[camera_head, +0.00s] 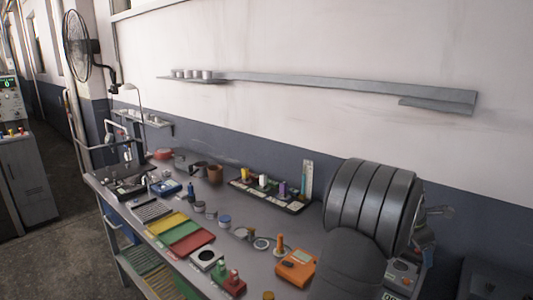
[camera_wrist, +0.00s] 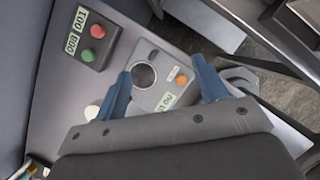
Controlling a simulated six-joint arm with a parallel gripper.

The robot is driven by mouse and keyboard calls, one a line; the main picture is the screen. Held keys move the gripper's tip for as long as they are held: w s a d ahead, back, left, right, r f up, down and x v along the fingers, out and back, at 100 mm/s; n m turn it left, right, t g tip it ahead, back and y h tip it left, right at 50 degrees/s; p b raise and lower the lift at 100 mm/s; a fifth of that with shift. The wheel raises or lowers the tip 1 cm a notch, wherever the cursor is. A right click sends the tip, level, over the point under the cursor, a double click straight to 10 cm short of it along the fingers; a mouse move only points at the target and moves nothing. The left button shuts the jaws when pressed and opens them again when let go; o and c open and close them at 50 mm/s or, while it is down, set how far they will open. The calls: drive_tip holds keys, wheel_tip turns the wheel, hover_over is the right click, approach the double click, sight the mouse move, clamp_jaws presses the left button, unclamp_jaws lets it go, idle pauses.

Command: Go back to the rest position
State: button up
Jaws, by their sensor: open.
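My gripper (camera_wrist: 162,68) shows in the wrist view with its two blue fingers spread apart and nothing between them. It points towards a grey panel box (camera_wrist: 158,76) with a round dark opening and an orange button. I cannot tell how far above the box the fingers are. In the head view my arm's dark, ribbed links fill the right end of the workbench (camera_head: 130,215). The gripper cannot be made out clearly there, and the arm hides part of the bench behind it.
A control box with red and green buttons (camera_wrist: 92,44) stands beside the panel box. In the head view, an orange device (camera_head: 297,268), a rack of coloured items (camera_head: 268,190), coloured trays (camera_head: 185,236) and several small containers crowd the bench. A shelf (camera_head: 330,88) runs along the wall above.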

drive_tip(key=w+f, duration=0.1)
drive_tip(key=w+a+f, duration=0.1)
drive_tip(key=w, duration=0.2)
drive_tip(key=shift+w+a+f, duration=0.15)
drive_tip(key=shift+w+f, duration=0.05)
drive_tip(key=shift+f, duration=0.2)
wheel_tip(320, 180, down, 2)
drive_tip(key=shift+f, duration=0.15)
drive_tip(key=shift+w+f, duration=0.1)
drive_tip(key=shift+f, duration=0.6)
drive_tip(key=shift+r, duration=0.65)
drive_tip(key=r, duration=0.2)
drive_tip(key=shift+s+r, duration=0.25)
drive_tip(key=shift+r, duration=0.15)
drive_tip(key=s+d+r+n, duration=0.1)
drive_tip(key=s+d+r, duration=0.1)
drive_tip(key=s+r, duration=0.3)
drive_tip(key=shift+s+d+r+t, duration=0.15)
drive_tip(key=shift+s+r+t, duration=0.2)
drive_tip(key=shift+s, duration=0.3)
